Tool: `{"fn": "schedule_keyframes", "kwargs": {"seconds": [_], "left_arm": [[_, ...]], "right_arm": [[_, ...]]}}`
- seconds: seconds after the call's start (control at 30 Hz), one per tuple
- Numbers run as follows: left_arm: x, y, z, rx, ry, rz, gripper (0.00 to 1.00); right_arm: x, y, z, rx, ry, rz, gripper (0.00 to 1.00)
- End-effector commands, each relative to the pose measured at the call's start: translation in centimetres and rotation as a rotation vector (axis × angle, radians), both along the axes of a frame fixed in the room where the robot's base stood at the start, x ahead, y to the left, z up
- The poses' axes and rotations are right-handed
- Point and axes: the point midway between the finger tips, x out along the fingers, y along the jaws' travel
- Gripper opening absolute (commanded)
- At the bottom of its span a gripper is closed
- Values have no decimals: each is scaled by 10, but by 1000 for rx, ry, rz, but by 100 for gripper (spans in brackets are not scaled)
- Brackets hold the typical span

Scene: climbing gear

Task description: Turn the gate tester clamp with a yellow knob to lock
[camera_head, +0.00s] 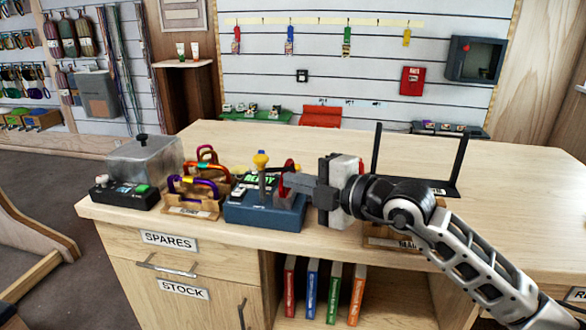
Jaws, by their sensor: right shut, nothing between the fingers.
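The gate tester (263,212) is a blue box with a clamp on top, on the counter left of centre. Its yellow knob (261,159) tops an upright post, and a lit green display shows behind it. A red part (290,166) stands at its right side. My right gripper (284,183) is shut and empty, with its tips at the right side of the tester, right of the post and lower than the knob. I cannot tell whether the tips touch the clamp. The gripper hides part of the tester's right side. My left gripper is not in view.
Several coloured carabiners on a wooden stand (192,210) sit just left of the tester. A black device (124,195) and a clear-covered box (143,160) stand further left. A black frame (448,186) stands behind my right arm. The counter's right part (530,200) is clear.

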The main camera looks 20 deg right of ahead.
Motion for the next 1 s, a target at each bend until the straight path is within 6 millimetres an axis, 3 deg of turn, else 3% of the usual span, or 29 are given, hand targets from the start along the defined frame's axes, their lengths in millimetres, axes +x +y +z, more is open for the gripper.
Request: {"fn": "schedule_keyframes", "kwargs": {"seconds": [0.1,0.3,0.73,1.0], "left_arm": [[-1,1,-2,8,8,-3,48],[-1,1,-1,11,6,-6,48],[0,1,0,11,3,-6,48],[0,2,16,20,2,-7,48]], "right_arm": [[20,-2,-3,-3,1,-1,0],[38,-7,-8,-2,0,-1,0],[42,-9,-9,0,1,0,0],[53,-17,-5,4,3,-2,0]]}}
